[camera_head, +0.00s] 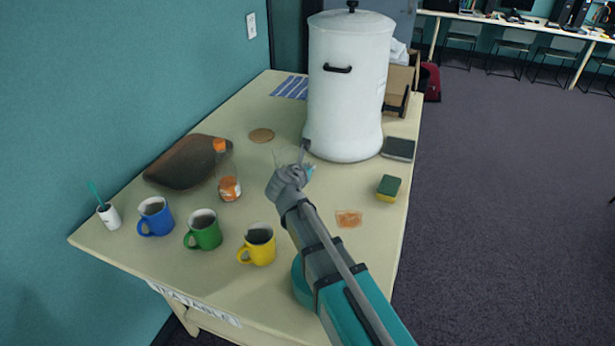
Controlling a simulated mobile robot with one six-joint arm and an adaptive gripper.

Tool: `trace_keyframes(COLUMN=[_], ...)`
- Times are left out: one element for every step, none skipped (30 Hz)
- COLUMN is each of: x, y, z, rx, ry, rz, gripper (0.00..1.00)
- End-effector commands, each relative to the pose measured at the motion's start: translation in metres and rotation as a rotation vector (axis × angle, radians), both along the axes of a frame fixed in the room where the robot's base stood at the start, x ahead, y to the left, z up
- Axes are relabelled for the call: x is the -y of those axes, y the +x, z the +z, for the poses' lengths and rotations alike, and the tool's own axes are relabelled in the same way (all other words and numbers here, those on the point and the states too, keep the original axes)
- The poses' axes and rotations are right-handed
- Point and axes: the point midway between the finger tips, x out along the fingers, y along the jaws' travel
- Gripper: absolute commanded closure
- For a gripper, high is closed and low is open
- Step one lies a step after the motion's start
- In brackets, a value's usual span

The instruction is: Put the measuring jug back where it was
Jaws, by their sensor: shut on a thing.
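My gripper (303,158) is over the middle of the table, in front of the big white urn. It is shut on a clear, see-through thing, which looks like the measuring jug (286,157). Only part of the jug shows beside and behind my gripper, and its base and handle are hard to make out. I cannot tell whether it touches the table or hangs just above it. My arm comes in from the lower right and hides part of the tabletop.
The tea table (180,257) holds a white urn (345,95), blue (154,220), green (203,233) and yellow (262,253) mugs, a jar (229,188), a dark tray-like thing (180,166), a cork disc (261,135), a sponge (388,189) and an orange patch (348,218). Bare tabletop shows around the patch.

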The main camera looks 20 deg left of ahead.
Motion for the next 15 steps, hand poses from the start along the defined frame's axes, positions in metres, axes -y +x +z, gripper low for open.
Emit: trace_keyframes(x=[0.000, -0.001, -0.001, -0.001, -0.001, -0.001, -0.001, -0.001, -0.001, -0.001, -0.001, -0.001, -0.001, -0.001, -0.001], y=[-0.001, -0.001, -0.001, -0.001, -0.001, -0.001, -0.001, -0.001, -0.001, -0.001, -0.001, -0.001, -0.001, -0.001, -0.001], z=[-0.009, -0.011, -0.015, -0.017, -0.019, -0.021, -0.023, -0.024, -0.025, -0.026, -0.026, -0.026, -0.026, -0.026, -0.026], rx=[0.000, 0.000, 0.000, 0.000, 0.000, 0.000, 0.000, 0.000, 0.000, 0.000, 0.000, 0.000, 0.000, 0.000, 0.000], ry=[0.000, 0.001, 0.001, 0.000, 0.000, 0.000, 0.000, 0.000, 0.000, 0.000, 0.000, 0.000, 0.000, 0.000, 0.000], rz=[0.001, 0.002, 0.002, 0.002, 0.002, 0.002, 0.002, 0.002, 0.002, 0.002, 0.002, 0.002, 0.002, 0.002, 0.002], gripper=[1.00, 1.00, 1.00, 1.00, 1.00, 1.00, 1.00, 1.00, 1.00, 1.00, 1.00, 1.00, 1.00, 1.00, 1.00])
